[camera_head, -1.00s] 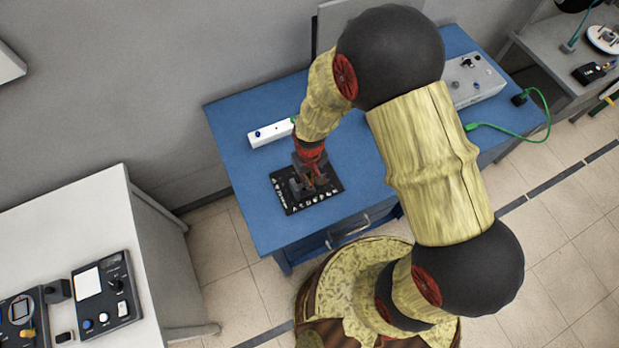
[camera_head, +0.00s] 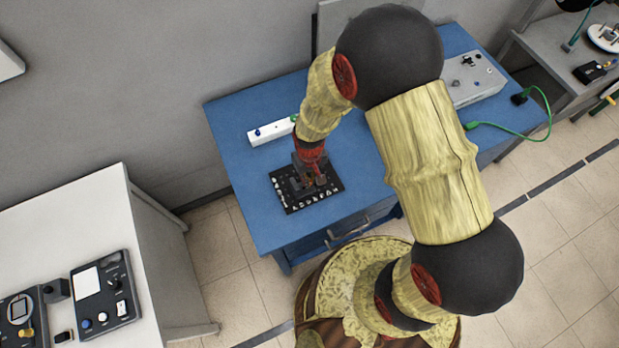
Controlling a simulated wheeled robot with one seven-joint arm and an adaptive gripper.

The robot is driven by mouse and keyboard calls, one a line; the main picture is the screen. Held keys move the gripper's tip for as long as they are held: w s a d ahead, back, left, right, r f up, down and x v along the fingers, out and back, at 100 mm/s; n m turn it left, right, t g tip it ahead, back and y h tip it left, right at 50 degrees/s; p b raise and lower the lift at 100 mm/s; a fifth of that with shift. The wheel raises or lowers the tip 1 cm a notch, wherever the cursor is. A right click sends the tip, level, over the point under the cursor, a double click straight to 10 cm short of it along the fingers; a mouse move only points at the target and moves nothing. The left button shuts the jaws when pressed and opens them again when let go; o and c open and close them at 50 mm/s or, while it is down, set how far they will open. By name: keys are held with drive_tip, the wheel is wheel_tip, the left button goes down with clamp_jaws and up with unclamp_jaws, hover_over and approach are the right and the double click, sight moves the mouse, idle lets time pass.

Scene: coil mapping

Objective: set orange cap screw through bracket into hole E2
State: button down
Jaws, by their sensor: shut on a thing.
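My gripper (camera_head: 314,178) is over the black plate (camera_head: 291,206) with pale markings along its edges, which lies on the blue table. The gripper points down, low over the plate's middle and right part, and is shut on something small. The orange cap screw cannot be made out; what the jaws hold is too small and covered by the fingers. The bracket and hole E2 cannot be told apart under the gripper at this size.
The blue table (camera_head: 232,150) carries a white bar (camera_head: 270,132) behind the plate and a grey box (camera_head: 472,82) at the right, with a green cable (camera_head: 520,138) beyond. A white table (camera_head: 70,220) with devices stands at the left. The table's left part is clear.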

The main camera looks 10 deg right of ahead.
drive_tip(key=shift+f+b, duration=0.4)
drive_tip(key=shift+f, duration=0.2)
idle(0.6)
drive_tip(key=m, duration=0.5)
drive_tip(key=shift+s+f, duration=0.1)
drive_tip(key=c, duration=1.9)
unclamp_jaws()
drive_tip(key=shift+o, duration=0.7)
wheel_tip(320, 180, up, 12)
